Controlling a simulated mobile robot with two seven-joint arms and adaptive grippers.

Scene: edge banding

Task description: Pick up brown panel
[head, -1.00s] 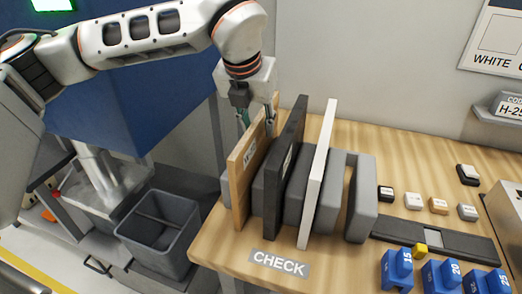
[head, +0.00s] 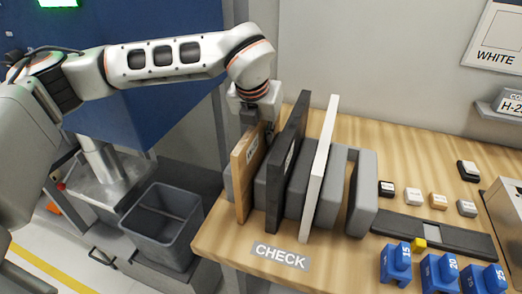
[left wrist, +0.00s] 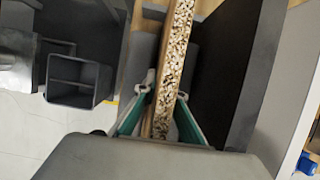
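The brown panel (head: 246,170) stands upright at the left end of a row of panels, with a label on its face. Its speckled edge (left wrist: 177,60) runs up the left wrist view. My left gripper (left wrist: 164,98) has one finger on each side of this edge, very near or touching it; I cannot tell whether they grip it. In the head view my left gripper (head: 257,128) is low at the panel's upper rear, its fingertips mostly hidden. My right gripper is in neither view.
A black panel (head: 288,165) stands close to the right of the brown one, then a white panel (head: 320,170), between grey rack blocks (head: 362,195). A CHECK label (head: 281,256) lies in front. A grey bin (head: 160,225) stands left below the table. Blue blocks (head: 440,275) sit at right.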

